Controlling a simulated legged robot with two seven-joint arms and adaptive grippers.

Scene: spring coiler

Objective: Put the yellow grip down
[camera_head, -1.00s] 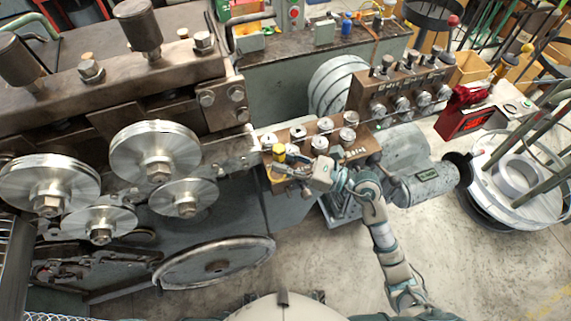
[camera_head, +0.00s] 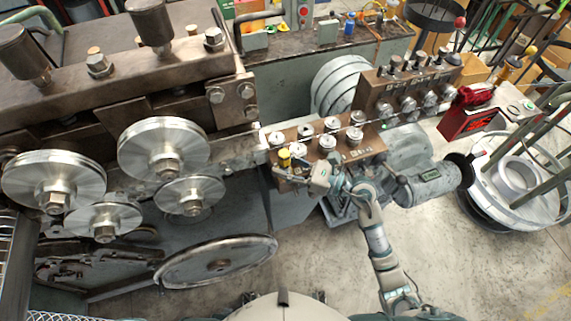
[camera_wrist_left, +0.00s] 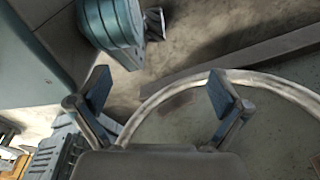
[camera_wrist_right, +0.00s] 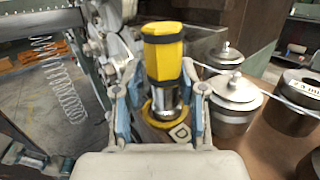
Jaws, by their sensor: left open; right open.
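The yellow grip (camera_head: 284,153) stands upright at the left end of the brown roller block (camera_head: 363,151). In the right wrist view the yellow grip (camera_wrist_right: 163,52) is a faceted yellow cap on a metal stem, with a yellow ring around the stem's base. My right gripper (camera_head: 284,182) is just in front of it; in the right wrist view its fingers (camera_wrist_right: 160,92) are open, one on each side of the stem, with gaps visible. My left gripper (camera_wrist_left: 160,80) is open and empty in the left wrist view, above a metal wheel rim. It does not show in the head view.
Several metal rollers stand on the block, some close to the right gripper's right finger (camera_wrist_right: 236,92). Large wheels (camera_head: 165,150) fill the machine at left. A grey motor (camera_head: 432,180) lies right of the block. Bare floor shows at the lower right.

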